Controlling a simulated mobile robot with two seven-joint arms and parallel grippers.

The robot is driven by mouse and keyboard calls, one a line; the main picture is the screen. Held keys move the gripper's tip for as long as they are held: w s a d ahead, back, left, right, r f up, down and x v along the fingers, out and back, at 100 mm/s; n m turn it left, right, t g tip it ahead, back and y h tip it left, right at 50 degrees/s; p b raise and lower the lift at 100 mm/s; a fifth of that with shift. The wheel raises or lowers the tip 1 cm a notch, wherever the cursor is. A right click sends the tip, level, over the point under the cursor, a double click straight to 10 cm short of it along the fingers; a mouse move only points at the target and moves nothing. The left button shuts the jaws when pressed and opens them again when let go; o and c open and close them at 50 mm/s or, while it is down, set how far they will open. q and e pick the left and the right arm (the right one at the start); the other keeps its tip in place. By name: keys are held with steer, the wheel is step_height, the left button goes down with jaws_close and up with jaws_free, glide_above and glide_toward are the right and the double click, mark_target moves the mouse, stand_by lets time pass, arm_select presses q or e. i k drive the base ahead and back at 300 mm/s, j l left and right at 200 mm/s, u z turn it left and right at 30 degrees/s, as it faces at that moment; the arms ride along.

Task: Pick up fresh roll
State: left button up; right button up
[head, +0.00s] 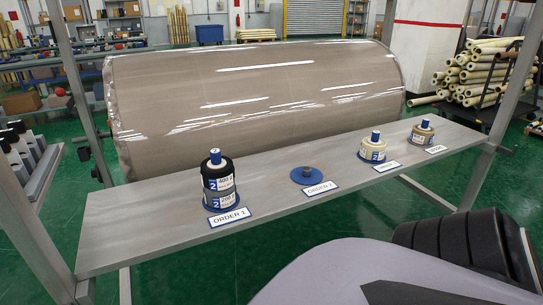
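A grey shelf (265,205) runs across the view with several blue round holders. The left holder, labelled ORDER 1, carries a black roll (217,173) stacked on a grey roll (220,198), both with white and blue labels. The ORDER 2 holder (306,176) is bare, with only its short dark hub showing. A cream roll (373,149) sits on the third holder and a tan roll (423,132) on the right one. Their tags are too small to read surely. Neither of my grippers is in view, and no roll is held.
A very large brown wrapped roll (250,90) lies behind the shelf. Metal posts (515,90) stand at both shelf ends. A rack of cream tubes (475,70) is at the back right. The shelf is bare at its left end and between holders.

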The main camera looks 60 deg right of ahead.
mark_target(217, 171)
steer(key=z, duration=1.3)
